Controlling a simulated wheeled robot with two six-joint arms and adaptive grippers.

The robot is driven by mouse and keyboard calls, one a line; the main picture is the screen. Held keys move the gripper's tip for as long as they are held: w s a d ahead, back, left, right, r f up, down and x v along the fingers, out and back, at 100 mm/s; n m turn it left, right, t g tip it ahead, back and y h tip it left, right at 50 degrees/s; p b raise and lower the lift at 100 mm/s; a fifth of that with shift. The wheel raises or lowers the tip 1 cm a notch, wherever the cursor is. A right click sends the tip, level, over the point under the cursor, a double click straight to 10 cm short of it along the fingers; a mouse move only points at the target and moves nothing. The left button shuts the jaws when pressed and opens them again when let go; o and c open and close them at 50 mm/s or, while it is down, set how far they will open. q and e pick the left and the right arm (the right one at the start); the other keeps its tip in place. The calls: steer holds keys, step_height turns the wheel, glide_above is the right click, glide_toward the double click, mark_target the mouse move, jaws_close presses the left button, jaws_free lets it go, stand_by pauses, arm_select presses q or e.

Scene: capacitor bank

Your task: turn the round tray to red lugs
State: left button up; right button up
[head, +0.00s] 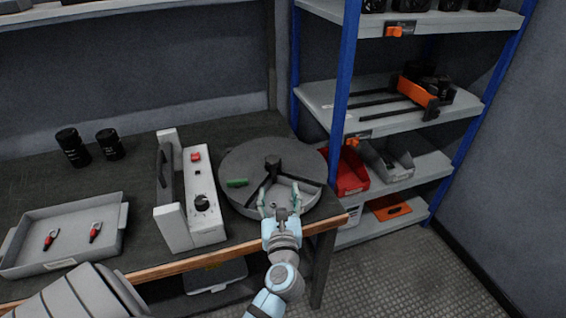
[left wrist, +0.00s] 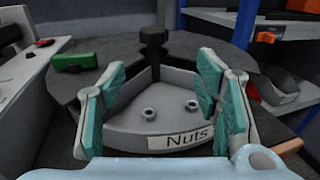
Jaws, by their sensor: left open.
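The round tray (head: 240,158) stands at the right end of the dark bench, with a dark central knob (head: 272,162). Its open section faces the front and bears a "Nuts" label (left wrist: 180,141) in the left wrist view. Two nuts (left wrist: 149,113) lie in that section. A green piece (head: 237,183) lies on the tray's dark top at the left, and it also shows in the left wrist view (left wrist: 75,61). My left gripper (head: 279,190) is open over the nuts section, its teal-padded fingers apart on either side. No red lugs show in the tray's open section. My right gripper is not in view.
A grey box (head: 190,190) with a red button and black dial stands just left of the tray. A grey bin (head: 70,235) with two red-tipped pieces is farther left. Two black cylinders (head: 72,147) stand behind. Blue-post shelves (head: 345,80) rise close on the right.

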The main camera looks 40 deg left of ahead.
mark_target(273, 166)
arm_select(q)
steer(key=w+a, duration=0.1)
steer(key=a, duration=0.1)
steer(key=w+a+r, duration=0.1)
steer(key=w+a, duration=0.1)
steer(key=shift+a, duration=0.1)
steer(key=b+x, duration=0.1)
steer(key=x, duration=0.6)
steer(key=shift+w+f+b, duration=0.1)
steer(key=shift+f+b, duration=0.05)
steer(key=shift+b, duration=0.25)
steer(key=shift+w+a, duration=0.3)
steer(key=shift+w, duration=0.1)
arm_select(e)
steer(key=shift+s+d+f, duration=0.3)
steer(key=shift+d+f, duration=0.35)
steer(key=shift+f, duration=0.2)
arm_select(q)
jaws_close()
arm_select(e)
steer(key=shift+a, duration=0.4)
